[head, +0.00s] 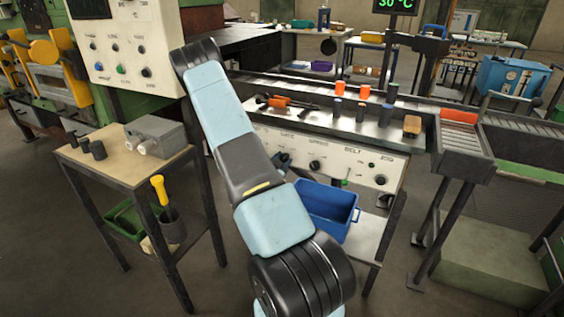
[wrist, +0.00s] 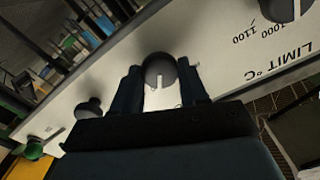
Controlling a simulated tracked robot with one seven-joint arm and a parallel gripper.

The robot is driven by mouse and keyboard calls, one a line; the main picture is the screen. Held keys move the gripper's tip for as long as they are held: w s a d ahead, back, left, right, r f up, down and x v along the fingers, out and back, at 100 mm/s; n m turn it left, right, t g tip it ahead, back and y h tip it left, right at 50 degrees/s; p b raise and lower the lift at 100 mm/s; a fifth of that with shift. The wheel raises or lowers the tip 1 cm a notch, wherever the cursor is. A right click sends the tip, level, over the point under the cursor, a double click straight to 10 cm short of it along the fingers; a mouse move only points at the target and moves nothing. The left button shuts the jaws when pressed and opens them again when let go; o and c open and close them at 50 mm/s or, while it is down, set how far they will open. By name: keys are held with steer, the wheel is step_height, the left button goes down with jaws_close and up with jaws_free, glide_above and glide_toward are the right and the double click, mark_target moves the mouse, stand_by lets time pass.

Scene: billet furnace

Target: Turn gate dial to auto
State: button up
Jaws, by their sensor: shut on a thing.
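The control panel (head: 335,150) runs along the front of the metal bench, with GATE, SPEED, BELT and JOG labels in the head view. My gripper (wrist: 160,80) is shut on a round dark dial (wrist: 158,66) in the wrist view, one finger on each side. A pale pointer mark shows on the dial's face. By its place under the GATE label, this looks like the gate dial. In the head view my gripper (head: 284,160) is small and partly behind my arm. I cannot read the dial's position marks.
The speed knob (head: 313,166) is close beside my gripper, and a green control (head: 346,182) lies farther right. The LIMIT °C scale (wrist: 283,65) is on the other side. A blue bin (head: 328,208) stands below the panel. A side table (head: 120,165) is at left.

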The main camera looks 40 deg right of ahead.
steer(key=shift+f, duration=0.1)
stand_by(0.4)
steer(key=o, duration=1.1)
steer(key=shift+c, duration=0.2)
steer(key=v, duration=1.3)
steer(key=shift+s+a, duration=0.15)
steer(key=shift+a, duration=0.2)
